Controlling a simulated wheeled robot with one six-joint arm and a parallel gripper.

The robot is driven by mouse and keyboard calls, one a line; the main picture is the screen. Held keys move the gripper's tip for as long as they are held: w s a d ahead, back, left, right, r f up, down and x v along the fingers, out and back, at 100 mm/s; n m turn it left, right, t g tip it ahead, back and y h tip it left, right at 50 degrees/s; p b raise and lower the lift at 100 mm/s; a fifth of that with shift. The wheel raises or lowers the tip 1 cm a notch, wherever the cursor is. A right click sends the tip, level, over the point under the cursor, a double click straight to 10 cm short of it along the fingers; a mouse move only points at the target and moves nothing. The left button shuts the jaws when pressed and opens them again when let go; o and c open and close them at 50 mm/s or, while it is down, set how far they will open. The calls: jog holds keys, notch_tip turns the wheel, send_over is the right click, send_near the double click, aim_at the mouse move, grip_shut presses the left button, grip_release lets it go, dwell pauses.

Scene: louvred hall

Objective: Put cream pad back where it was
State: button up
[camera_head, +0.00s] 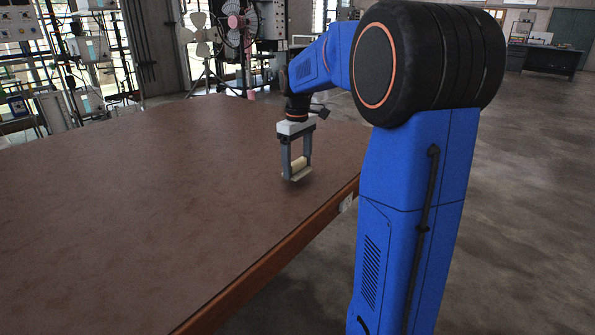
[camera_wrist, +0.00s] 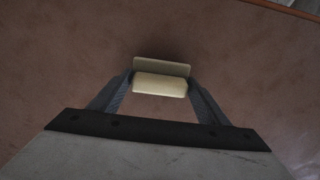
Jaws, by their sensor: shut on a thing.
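The cream pad (camera_head: 299,166) is a small pale block held between the fingers of my gripper (camera_head: 297,172), near the right edge of the brown table (camera_head: 170,170). In the wrist view the cream pad (camera_wrist: 160,83) spans the gap between the two fingertips of my gripper (camera_wrist: 160,86), with a lighter front face and a duller part behind it. The gripper points down. The fingertips are low over the table top; I cannot tell whether the pad touches the table.
The table top is bare around the gripper, with wide free room to the left. The table's edge runs close on the right. Behind the table stand a pink-hubbed fan (camera_head: 236,22) and metal racks (camera_head: 95,60). A dark workbench (camera_head: 545,58) stands far right.

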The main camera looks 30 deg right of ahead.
jog(key=shift+f, duration=1.25)
jog(key=o, duration=1)
jog(key=shift+f, duration=0.1)
